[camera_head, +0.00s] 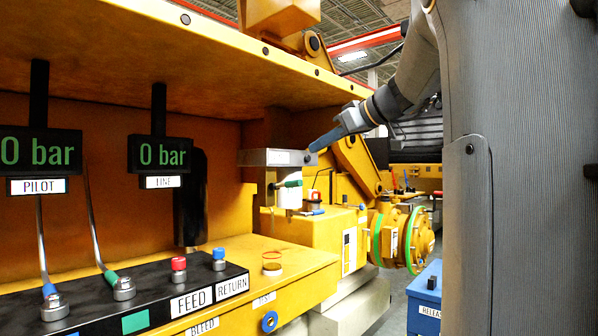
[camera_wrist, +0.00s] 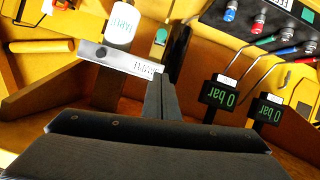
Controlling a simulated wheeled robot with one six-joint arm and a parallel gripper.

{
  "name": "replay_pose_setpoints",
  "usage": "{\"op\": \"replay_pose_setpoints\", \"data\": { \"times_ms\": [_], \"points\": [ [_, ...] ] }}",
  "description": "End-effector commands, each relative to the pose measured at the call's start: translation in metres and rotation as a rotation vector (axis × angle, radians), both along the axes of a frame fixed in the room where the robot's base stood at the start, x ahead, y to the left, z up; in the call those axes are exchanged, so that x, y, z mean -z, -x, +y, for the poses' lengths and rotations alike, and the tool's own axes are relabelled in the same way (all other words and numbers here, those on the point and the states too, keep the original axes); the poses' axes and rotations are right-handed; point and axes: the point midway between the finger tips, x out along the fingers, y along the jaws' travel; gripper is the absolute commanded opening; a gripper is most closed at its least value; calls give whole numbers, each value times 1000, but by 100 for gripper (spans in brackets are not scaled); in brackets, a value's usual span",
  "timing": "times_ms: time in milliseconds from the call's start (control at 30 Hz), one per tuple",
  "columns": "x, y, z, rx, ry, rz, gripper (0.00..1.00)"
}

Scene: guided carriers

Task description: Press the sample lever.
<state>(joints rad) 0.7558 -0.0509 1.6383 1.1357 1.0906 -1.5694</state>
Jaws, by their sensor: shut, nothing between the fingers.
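A green-handled lever (camera_head: 290,184) sticks out under a grey block (camera_head: 278,157) in the head view, beside a white bottle (camera_head: 293,200). I cannot read a label naming it as the sample lever. In the wrist view, which looks upside down, the grey block (camera_wrist: 112,56), the bottle (camera_wrist: 122,27) and a small green part (camera_wrist: 161,37) appear beyond the fingers. My gripper (camera_head: 311,150) is shut and empty. Its tips are at the right end of the grey block in the head view; I cannot tell whether they touch. The fingers also show in the wrist view (camera_wrist: 158,78).
Two displays, PILOT (camera_head: 40,152) and LINE (camera_head: 160,155), read 0 bar. A yellow shelf (camera_head: 190,45) overhangs. A blue RELEASE box (camera_head: 425,300) stands right.

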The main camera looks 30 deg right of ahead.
Motion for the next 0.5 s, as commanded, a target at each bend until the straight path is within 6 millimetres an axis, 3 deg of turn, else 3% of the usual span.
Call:
{"op": "replay_pose_setpoints", "data": {
  "times_ms": [100,500],
  "points": [
    [-8,1,-3,-4,12,-19,0],
    [-3,-7,1,-7,8,-15,0]
  ]
}}
